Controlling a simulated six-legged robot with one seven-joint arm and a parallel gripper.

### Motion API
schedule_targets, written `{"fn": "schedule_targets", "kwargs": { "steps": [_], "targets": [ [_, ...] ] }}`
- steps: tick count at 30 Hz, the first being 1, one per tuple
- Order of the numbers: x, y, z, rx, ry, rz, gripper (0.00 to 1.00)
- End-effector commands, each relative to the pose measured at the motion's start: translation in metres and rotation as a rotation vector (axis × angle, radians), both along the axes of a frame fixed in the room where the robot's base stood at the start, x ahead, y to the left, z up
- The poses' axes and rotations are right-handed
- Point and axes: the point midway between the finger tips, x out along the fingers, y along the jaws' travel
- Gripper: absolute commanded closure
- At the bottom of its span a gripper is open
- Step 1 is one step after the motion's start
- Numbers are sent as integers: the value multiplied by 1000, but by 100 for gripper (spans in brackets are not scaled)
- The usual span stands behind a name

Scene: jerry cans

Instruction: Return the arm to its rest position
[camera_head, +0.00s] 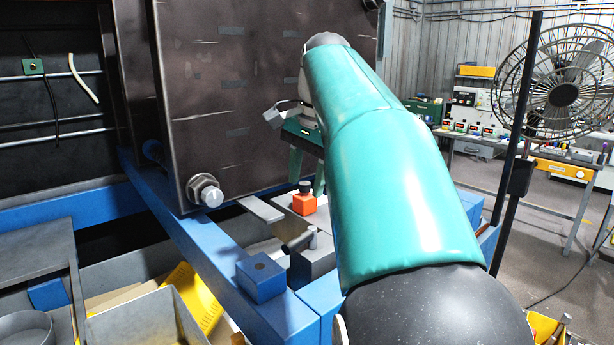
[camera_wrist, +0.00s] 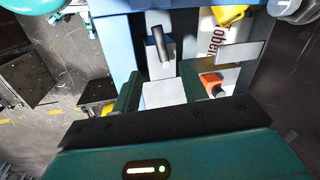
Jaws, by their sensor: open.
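My arm, in a teal cover, reaches forward across the middle of the head view and hides part of the bench behind it. My gripper (camera_wrist: 160,82) shows in the wrist view with its two dark green fingers apart. Nothing is seen held between them; a grey-white surface and a metal bar lie beyond the gap. In the head view the gripper is mostly behind the arm, with green parts (camera_head: 302,130) showing beside the dark panel. An orange block with a black knob (camera_head: 304,200) stands below it; it also shows beside the right finger in the wrist view (camera_wrist: 211,83).
A blue frame (camera_head: 215,255) and a large dark metal panel (camera_head: 250,95) with a big bolt (camera_head: 205,191) stand close on the left. A yellow item (camera_head: 196,300) lies low in the frame. A dark post (camera_head: 516,140) and a fan (camera_head: 560,92) stand right. Open floor shows beyond.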

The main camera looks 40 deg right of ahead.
Motion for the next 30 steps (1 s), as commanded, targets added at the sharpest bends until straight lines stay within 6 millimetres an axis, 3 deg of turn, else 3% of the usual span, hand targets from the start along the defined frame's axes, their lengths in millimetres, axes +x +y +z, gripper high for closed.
{"fn": "schedule_targets", "kwargs": {
  "steps": [12,16,20,23,30],
  "targets": [
    [0,0,-1,-1,0,1,57],
    [-2,11,-6,-12,-12,51,57],
    [-10,45,-24,-55,-50,206,57],
    [-21,79,-48,-107,-88,374,57],
    [-61,156,-122,-266,-179,798,57]
  ]
}}
